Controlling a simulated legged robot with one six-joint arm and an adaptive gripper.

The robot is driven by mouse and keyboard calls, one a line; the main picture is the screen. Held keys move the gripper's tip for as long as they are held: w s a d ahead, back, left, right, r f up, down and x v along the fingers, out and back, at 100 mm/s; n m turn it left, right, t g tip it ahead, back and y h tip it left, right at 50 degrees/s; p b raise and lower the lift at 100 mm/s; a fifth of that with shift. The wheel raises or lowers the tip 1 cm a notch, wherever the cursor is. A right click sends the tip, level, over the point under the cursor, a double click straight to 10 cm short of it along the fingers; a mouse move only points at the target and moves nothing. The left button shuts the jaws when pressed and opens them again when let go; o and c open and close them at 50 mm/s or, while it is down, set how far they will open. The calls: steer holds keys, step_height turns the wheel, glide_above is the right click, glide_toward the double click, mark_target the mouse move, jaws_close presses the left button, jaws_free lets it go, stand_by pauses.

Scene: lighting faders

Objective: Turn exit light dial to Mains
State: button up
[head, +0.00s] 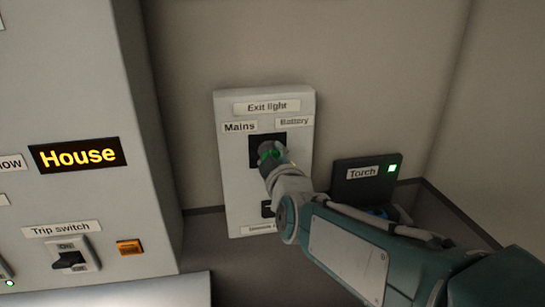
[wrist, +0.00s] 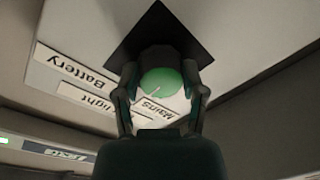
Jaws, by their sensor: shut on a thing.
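The exit light panel (head: 236,185) is a pale upright box on the wall, labelled Exit light at its top. Its Mains label (head: 239,127) is at upper left and its Battery label (head: 294,121) at upper right. The dial sits on a black square plate (head: 256,153); in the head view my gripper covers most of it. In the wrist view the dial shows as a round green face (wrist: 160,88) with a thin pale pointer line. My gripper (wrist: 160,100) has a finger on each side of the dial and is shut on it. Which label the pointer faces is unclear.
A dark Torch box (head: 362,181) with a lit green light stands right of the panel. At left is a large cabinet (head: 95,200) with a House display, a Trip switch (head: 69,259) and an orange button (head: 130,247). A dark switch is partly hidden below the dial.

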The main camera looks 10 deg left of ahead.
steer(key=n, duration=0.4)
steer(key=shift+a+n+h, duration=0.1)
steer(key=shift+n+h, duration=0.2)
steer(key=shift+n, duration=1.7)
steer(key=shift+f, duration=0.1)
steer(key=o, duration=1.2)
steer(key=shift+c, duration=0.2)
steer(key=shift+a, duration=0.15)
steer(key=shift+s, duration=0.1)
